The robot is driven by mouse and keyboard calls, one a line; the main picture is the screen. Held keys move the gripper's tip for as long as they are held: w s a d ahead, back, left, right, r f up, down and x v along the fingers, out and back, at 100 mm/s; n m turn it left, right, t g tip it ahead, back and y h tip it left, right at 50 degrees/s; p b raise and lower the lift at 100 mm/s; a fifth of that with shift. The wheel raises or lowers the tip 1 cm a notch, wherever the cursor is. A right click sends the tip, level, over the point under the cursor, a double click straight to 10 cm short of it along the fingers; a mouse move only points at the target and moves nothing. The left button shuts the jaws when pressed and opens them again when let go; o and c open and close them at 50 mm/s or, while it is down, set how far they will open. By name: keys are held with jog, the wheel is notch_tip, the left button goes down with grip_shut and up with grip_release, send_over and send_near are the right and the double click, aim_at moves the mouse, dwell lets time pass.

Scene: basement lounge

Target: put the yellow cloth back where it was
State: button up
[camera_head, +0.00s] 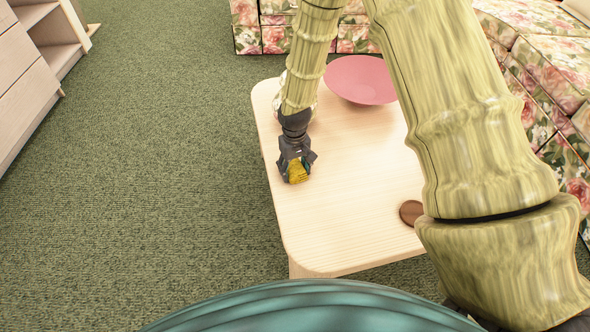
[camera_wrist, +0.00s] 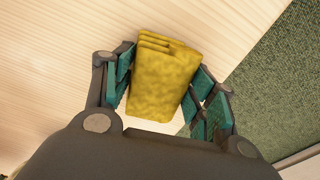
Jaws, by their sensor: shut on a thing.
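The yellow cloth (camera_wrist: 160,80) is a folded pad with several layers at its far end. It sits between the teal finger pads of my gripper (camera_wrist: 160,90) in the wrist view. My gripper is shut on it. In the head view my gripper (camera_head: 296,168) is over the left part of the pale wooden table (camera_head: 340,215), and a bit of the yellow cloth (camera_head: 297,173) shows between its fingers. I cannot tell whether the cloth touches the tabletop.
A pink bowl (camera_head: 361,79) stands at the table's far side. A round brown object (camera_head: 411,212) lies near the right, partly behind my arm. Floral sofas (camera_head: 550,70) border the table. A wooden cabinet (camera_head: 25,85) stands left. Green carpet (camera_head: 160,190) is clear.

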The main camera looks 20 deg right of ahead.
aim_at(295, 167)
jog(key=shift+f, duration=0.1)
jog(key=o, duration=0.9)
notch_tip(295, 167, up, 12)
jog(key=p, duration=0.3)
jog(key=shift+r+p, duration=0.2)
jog(key=shift+p, duration=0.1)
